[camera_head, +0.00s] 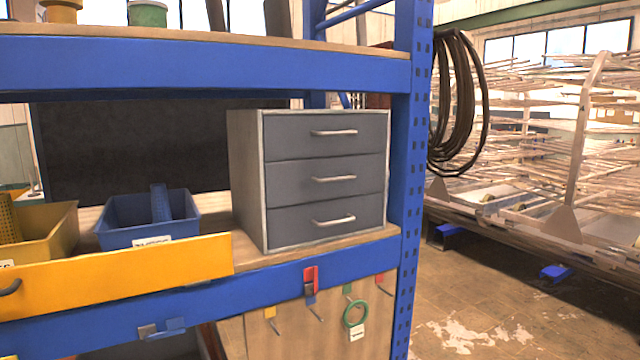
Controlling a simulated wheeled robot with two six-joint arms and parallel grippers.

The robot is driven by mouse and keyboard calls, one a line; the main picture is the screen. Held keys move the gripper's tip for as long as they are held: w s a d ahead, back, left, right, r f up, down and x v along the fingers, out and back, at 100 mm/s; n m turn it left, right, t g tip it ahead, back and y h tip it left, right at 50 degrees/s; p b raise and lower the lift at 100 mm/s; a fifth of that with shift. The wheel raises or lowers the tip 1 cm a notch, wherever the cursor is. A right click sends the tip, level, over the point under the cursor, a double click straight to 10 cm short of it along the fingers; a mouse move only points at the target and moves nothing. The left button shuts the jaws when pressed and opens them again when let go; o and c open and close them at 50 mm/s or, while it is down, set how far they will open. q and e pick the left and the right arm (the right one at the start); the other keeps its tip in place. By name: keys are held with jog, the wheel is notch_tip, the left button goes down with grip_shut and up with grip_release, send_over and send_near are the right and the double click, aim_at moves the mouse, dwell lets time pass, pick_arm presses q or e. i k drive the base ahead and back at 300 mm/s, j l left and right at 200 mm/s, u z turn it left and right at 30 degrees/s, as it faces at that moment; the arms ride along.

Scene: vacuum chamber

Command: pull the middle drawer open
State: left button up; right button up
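A small grey cabinet (246,185) with three drawers stands on the wooden shelf in the head view, near the blue upright. The middle drawer (300,184) has a pale bar handle (334,179) and looks shut, flush with the others. The top drawer (295,134) and bottom drawer (293,224) also look shut, each with a similar handle. Neither of my grippers shows in this view.
A blue bin (117,237) and a yellow bin (62,219) stand left of the cabinet. A yellow-orange panel (130,273) runs along the shelf's front left. A blue upright (412,180) stands just right of the cabinet. Hooks with tags hang below the blue beam (350,268).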

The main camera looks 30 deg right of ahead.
aim_at(287, 183)
jog(key=i+j+z, duration=0.1)
jog(key=z, duration=0.65)
